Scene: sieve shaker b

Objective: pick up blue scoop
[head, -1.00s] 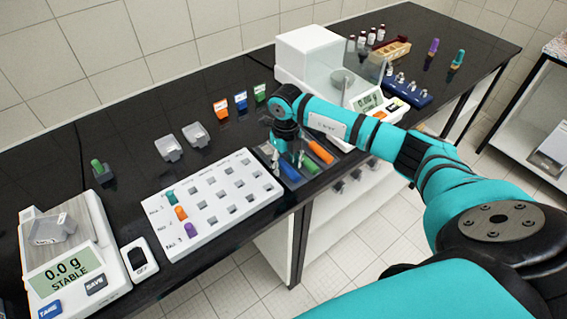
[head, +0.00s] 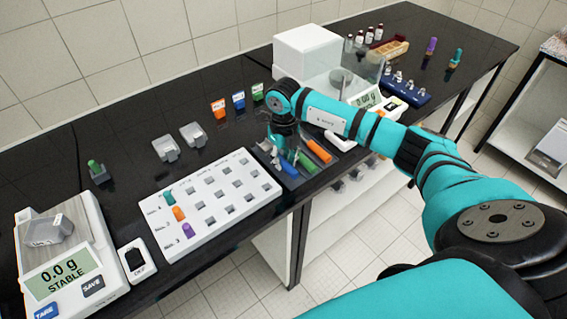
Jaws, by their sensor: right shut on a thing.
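The blue scoop (head: 290,169) lies in a dark tray (head: 291,186) at the front edge of the bench, just right of the white rack. A green scoop (head: 308,164) and an orange scoop (head: 319,151) lie to its right in the same tray. My right gripper (head: 286,158) points down over the tray and is shut on the blue scoop. The fingers and wrist hide part of the scoop, and I cannot tell whether it is clear of the tray. My left gripper is not in view.
A white rack (head: 219,211) with coloured plugs stands left of the tray. A balance (head: 62,262) is at the far left, and another balance (head: 308,52) stands behind my right arm. Orange, blue and green labelled holders (head: 238,103) stand behind. Clear containers (head: 193,136) lie behind the rack.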

